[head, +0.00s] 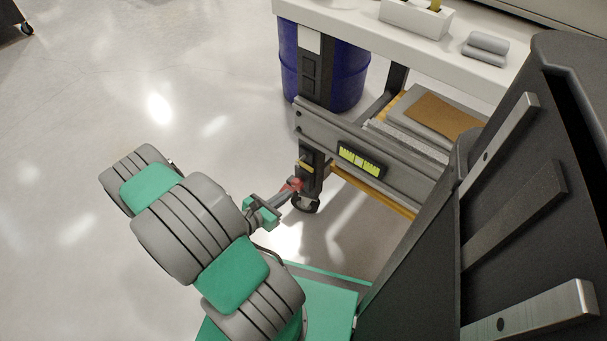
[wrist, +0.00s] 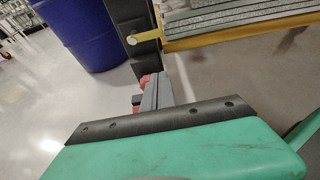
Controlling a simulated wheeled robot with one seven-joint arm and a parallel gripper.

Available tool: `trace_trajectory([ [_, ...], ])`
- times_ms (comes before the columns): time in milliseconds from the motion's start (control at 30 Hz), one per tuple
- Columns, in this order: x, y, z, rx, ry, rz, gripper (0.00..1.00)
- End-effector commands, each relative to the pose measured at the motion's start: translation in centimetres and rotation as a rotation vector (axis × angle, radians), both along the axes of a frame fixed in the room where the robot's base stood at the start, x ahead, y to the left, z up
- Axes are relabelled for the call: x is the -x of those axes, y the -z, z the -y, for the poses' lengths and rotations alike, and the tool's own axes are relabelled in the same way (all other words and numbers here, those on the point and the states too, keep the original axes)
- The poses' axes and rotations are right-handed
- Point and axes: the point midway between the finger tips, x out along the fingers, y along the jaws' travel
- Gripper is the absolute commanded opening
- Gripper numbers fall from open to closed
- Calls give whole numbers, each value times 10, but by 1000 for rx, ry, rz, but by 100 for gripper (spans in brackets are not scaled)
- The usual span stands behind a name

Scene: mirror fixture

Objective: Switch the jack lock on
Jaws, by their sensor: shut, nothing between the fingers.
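A short yellow lever with a round pale end, which looks like the jack lock, sits on the dark table leg (head: 309,155). The lever shows in the head view (head: 306,166) and near the top of the wrist view (wrist: 145,36), where it lies about level. My gripper (head: 291,185) is shut and empty, with red fingertips, close to the leg and a little below the lever. In the wrist view my gripper (wrist: 150,88) lies below the lever in the picture, with a gap between. The fingertips are partly hidden there by my own wrist parts.
The workbench's white top (head: 350,30) stands above, with a grey beam (head: 325,130) below it. A lower shelf with a yellow edge (head: 380,192) is right of the leg. A caster (head: 306,204) is under the leg. A blue barrel (head: 345,75) stands behind. Floor at left is clear.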

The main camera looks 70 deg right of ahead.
Motion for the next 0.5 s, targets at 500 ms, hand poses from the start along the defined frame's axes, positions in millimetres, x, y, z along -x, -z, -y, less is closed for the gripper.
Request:
trace_trajectory([
  [500, 26, 26, 56, 1, 11, 8, 0],
])
